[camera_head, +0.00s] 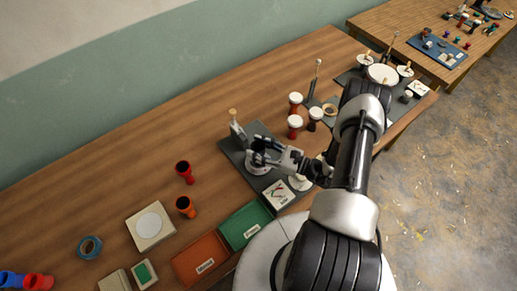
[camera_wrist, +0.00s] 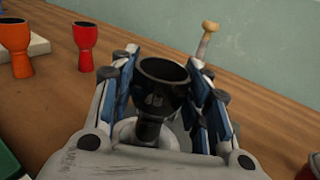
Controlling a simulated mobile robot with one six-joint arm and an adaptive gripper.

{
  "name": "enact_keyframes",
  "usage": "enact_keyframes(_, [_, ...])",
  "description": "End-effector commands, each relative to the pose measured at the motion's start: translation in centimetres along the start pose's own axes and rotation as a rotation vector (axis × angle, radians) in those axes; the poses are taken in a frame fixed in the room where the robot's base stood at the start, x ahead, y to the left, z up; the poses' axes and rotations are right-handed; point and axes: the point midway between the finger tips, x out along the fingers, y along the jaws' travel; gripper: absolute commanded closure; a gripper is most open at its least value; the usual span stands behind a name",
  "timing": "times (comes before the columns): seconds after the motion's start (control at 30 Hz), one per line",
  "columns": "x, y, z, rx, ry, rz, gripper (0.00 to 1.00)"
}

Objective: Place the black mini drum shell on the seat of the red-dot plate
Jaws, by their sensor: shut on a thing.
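My gripper (camera_wrist: 163,85) is shut on the black mini drum shell (camera_wrist: 158,98). The shell is upright, its open mouth facing up, between the blue finger pads. Behind and below its foot, a pale round part (camera_wrist: 128,132) shows; I cannot tell whether they touch. In the head view, my gripper (camera_head: 262,156) is over a dark grey plate (camera_head: 236,157) with a pale round seat (camera_head: 258,169). The plate bears an upright tool with a wooden handle (camera_head: 233,115), also in the wrist view (camera_wrist: 208,38), and a white card (camera_head: 278,194). I cannot make out a red dot.
Red (camera_head: 184,170) and orange (camera_head: 185,206) shells stand left of the plate. Green (camera_head: 245,224) and orange-brown (camera_head: 198,259) trays lie at the front. A second dark plate (camera_head: 343,78) holds more parts. Bare wood lies behind the shells.

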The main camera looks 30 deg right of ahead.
Motion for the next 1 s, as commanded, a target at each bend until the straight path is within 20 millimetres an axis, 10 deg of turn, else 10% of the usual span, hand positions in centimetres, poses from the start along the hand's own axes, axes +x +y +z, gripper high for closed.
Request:
enact_keyframes(0.3, [0.00, -0.04, -0.30, -0.001, -0.001, 0.000, 0.81])
enact_keyframes(0.33, [0.00, -0.03, -0.24, -0.001, 0.000, 0.000, 0.55])
enact_keyframes(0.6, [0.00, -0.04, -0.14, -0.001, 0.000, 0.000, 0.38])
enact_keyframes(1.0, [0.00, -0.04, 0.21, -0.001, 0.000, 0.000, 0.37])
